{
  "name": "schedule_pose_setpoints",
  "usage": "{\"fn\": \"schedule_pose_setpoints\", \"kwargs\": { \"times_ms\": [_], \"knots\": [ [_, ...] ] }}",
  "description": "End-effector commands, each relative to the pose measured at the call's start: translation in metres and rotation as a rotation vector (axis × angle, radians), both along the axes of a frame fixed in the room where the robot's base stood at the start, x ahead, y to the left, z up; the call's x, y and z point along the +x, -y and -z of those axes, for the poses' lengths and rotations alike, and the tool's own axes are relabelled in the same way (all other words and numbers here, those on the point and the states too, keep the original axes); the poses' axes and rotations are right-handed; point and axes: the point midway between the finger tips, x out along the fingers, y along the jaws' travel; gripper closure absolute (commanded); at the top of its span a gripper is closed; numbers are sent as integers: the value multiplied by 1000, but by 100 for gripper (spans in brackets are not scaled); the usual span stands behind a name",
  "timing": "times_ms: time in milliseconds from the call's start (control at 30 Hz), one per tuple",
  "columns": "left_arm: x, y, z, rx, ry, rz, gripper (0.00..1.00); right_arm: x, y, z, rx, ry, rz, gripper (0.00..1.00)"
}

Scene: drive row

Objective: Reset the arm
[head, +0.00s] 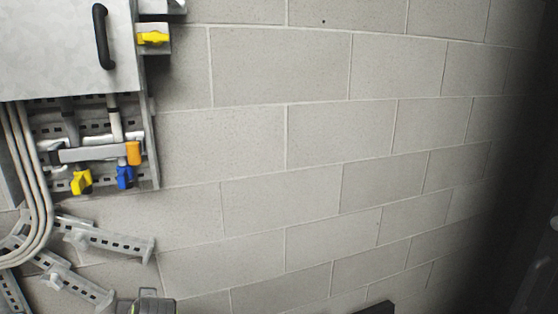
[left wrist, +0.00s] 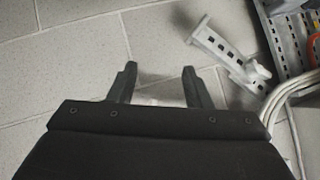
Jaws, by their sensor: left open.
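My left gripper (left wrist: 160,68) shows in the left wrist view with its two dark fingers apart and nothing between them. It points at a plain stretch of grey wall, and a grey slotted bracket (left wrist: 222,48) lies to the right of its fingers, apart from them. In the head view a dark piece at the bottom left edge may be part of my left arm; no gripper fingers can be made out there. My right gripper is not seen.
A grey cabinet (head: 52,50) with a black handle (head: 103,37) hangs at upper left. Below it are yellow (head: 81,181) and blue (head: 125,177) valve handles, an orange-ended lever (head: 134,153), pale pipes (head: 36,190) and slotted brackets (head: 112,242). The block wall (head: 320,160) rightward is bare.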

Motion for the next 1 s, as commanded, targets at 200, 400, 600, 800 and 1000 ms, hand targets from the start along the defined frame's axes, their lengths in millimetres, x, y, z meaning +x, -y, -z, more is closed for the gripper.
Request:
{"fn": "schedule_pose_setpoints", "kwargs": {
  "times_ms": [200, 400, 600, 800, 1000],
  "knots": [
    [-88, -16, 78, -86, -150, 49, 55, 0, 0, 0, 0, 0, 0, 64],
    [-175, -18, 124, -170, -277, 100, 55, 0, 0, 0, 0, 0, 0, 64],
    [-249, -13, 144, -245, -377, 146, 55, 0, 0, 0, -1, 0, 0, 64],
    [-303, -6, 149, -304, -447, 178, 55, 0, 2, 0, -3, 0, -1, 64],
    [-320, -3, 170, -337, -490, 193, 55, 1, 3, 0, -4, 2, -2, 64]
  ]
}}
